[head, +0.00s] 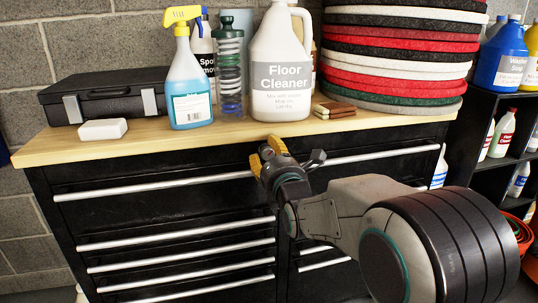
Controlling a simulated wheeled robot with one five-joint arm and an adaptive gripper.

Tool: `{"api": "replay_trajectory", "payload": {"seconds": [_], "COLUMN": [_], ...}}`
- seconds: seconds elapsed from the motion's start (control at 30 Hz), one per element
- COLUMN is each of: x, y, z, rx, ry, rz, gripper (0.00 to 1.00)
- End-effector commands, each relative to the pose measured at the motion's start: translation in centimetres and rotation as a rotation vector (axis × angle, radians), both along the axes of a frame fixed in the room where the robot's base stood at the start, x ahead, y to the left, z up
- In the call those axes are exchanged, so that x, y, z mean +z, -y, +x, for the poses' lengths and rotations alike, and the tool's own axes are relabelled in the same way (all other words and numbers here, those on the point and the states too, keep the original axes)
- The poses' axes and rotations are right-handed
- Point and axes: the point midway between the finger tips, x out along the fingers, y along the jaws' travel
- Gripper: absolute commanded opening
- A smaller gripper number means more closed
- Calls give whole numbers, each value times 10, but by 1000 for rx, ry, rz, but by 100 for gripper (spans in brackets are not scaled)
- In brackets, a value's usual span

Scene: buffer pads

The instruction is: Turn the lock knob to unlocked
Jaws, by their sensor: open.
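My gripper (267,154) is in front of the top drawer of the black tool chest (150,205), just below the wooden top. Its two yellow-tipped fingers are apart, pointing up and to the left, with nothing seen held between them. I cannot make out the lock knob for certain; my gripper and arm cover the middle of the chest front. A small grey piece (318,157) shows right of the fingers, and I cannot tell if it is the knob or part of my gripper. Contact with the chest cannot be judged.
The wooden top (60,148) holds a black case (105,95), a spray bottle (186,80), a floor cleaner jug (281,65) and stacked buffer pads (400,50). Long silver handles (150,187) stick out from the drawers. A dark shelf (483,110) stands at right.

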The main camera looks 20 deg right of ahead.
Motion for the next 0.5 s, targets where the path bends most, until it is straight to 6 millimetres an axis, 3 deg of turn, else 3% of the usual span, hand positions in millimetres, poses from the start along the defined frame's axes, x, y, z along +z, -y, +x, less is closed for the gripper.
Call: {"api": "replay_trajectory", "payload": {"seconds": [0.5], "x": [0], "y": [0], "z": [0], "rx": [-1], "ry": [1], "rz": [0], "gripper": [5]}}
